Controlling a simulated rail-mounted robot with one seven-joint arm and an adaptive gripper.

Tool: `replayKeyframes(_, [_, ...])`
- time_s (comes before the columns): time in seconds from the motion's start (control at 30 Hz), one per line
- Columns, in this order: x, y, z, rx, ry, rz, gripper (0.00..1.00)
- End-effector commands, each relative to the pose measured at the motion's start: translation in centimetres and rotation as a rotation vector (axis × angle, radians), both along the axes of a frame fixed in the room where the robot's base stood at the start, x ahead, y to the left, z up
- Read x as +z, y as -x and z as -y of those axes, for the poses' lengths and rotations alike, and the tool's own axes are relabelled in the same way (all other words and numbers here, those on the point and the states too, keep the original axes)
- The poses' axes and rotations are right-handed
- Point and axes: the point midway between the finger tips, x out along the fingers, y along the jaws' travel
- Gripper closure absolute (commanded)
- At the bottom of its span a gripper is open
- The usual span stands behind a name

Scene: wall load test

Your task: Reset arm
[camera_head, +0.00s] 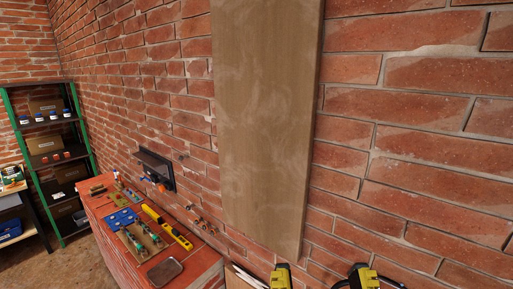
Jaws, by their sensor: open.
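My arm and gripper do not show clearly in the head view. A tall wooden board (262,120) stands upright against the brick wall in the middle of the view and covers part of it. Two yellow and black objects, one at the lower middle (281,278) and one to its right (363,278), are cut off by the bottom edge, so I cannot tell what they are in full.
A red workbench (205,268) runs along the wall at the lower left, with several tools and a yellow level (166,226) on it. A green-framed shelf (88,150) stands far left. Floor shows between.

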Motion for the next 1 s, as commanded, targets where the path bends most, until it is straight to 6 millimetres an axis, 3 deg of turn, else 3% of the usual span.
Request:
replayKeyframes(0.03, [4.8,0.0,0.0,0.000,-0.001,0.000,0.34])
replayKeyframes(0.2, [11.7,0.0,0.0,0.000,-0.003,0.000,0.34])
replayKeyframes(0.3, [14.2,0.0,0.0,0.000,-0.004,-0.001,0.34])
replayKeyframes(0.43, [15.2,0.0,0.0,0.001,-0.005,-0.001,0.34])
replayKeyframes(1.0, [14.8,0.0,0.0,0.001,-0.006,0.000,0.34])
